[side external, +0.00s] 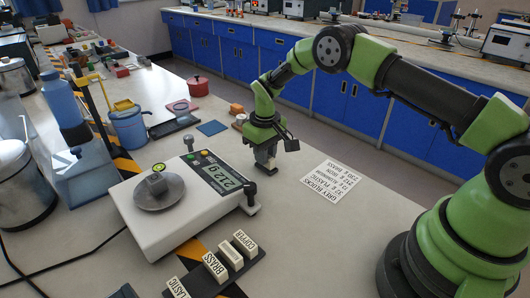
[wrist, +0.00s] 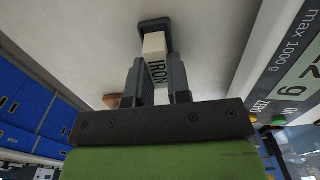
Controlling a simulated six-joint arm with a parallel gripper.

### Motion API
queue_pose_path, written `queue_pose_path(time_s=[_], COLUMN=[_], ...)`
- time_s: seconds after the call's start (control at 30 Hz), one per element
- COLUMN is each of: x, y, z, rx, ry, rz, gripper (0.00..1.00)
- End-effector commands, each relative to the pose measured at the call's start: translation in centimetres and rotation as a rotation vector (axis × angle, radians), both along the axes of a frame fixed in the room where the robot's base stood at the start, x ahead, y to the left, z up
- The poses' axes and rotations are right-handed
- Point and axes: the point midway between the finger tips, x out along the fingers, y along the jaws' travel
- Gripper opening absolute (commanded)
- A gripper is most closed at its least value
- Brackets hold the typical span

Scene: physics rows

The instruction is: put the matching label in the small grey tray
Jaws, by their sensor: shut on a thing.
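My gripper (wrist: 157,80) is shut on a white label block reading IRON (wrist: 154,46). In the side view my gripper (side external: 265,160) points down, low over the bench, right of the scale. A small dark grey tray (wrist: 143,26) shows in the wrist view at the far end of the label. Whether the label touches the tray floor I cannot tell. A grey block (side external: 157,184) sits on the pan of the white scale (side external: 165,231), whose display (side external: 218,176) appears to read 222 g. A printed card (side external: 333,187) headed GREY BLOCKS lies to the right.
A dark rack (side external: 244,265) at the front holds labels including BRASS (side external: 215,266), COPPER (side external: 245,242) and PLASTIC (side external: 177,288). A blue pad (side external: 212,128), a red pot (side external: 198,86) and an orange object (side external: 236,108) lie behind. The bench right of the card is clear.

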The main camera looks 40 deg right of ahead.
Motion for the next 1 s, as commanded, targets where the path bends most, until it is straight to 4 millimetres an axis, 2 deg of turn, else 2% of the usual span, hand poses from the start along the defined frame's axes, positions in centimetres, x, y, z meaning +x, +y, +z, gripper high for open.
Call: queue_pose_path(time_s=[0.8,0.83,0.9,0.93,1.0], x=[0.00,0.00,0.01,0.00,0.00], y=[0.00,0.00,0.00,0.00,0.00], z=[-0.82,-0.81,-0.79,-0.79,-0.79], rx=[0.000,0.000,0.000,0.000,0.000], ry=[0.001,0.000,0.000,0.000,0.000], rz=[0.000,0.000,0.000,0.000,0.000], gripper=[0.00,0.22,0.39,0.45,0.48])
